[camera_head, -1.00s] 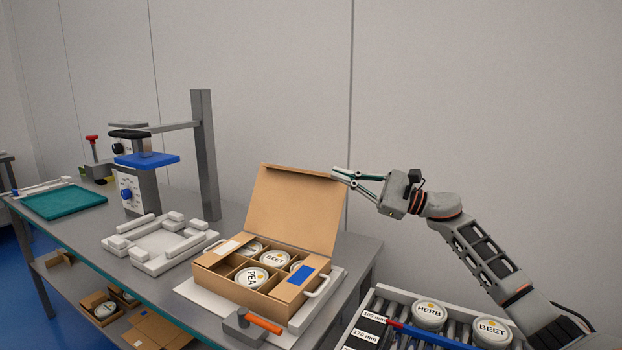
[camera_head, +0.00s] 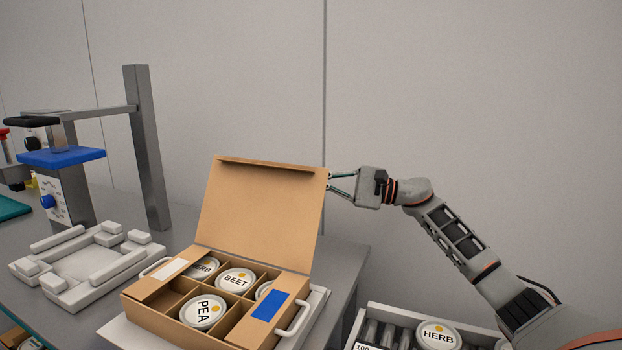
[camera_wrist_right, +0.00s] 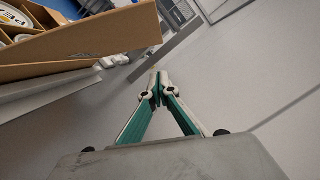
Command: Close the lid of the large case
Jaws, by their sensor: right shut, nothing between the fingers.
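The large case (camera_head: 160,322) is a brown cardboard box with dividers on the bench. Its lid (camera_head: 262,212) stands open, raised at the back. Inside are round tubs, among them PEA (camera_head: 203,311) and BEET (camera_head: 236,280); some compartments look empty. My right gripper (camera_head: 331,181) is at the upper right edge of the lid, its tips partly hidden by or touching it; I cannot tell which. In the right wrist view my right gripper (camera_wrist_right: 157,80) is shut and empty, with the lid (camera_wrist_right: 100,38) at upper left. My left gripper is not in view.
A white fixture (camera_head: 85,262) stands left of the case. A press with a blue plate (camera_head: 62,158) and grey post (camera_head: 148,150) is further left. A roller rack with a HERB tub (camera_head: 438,335) is at lower right. The wall is behind.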

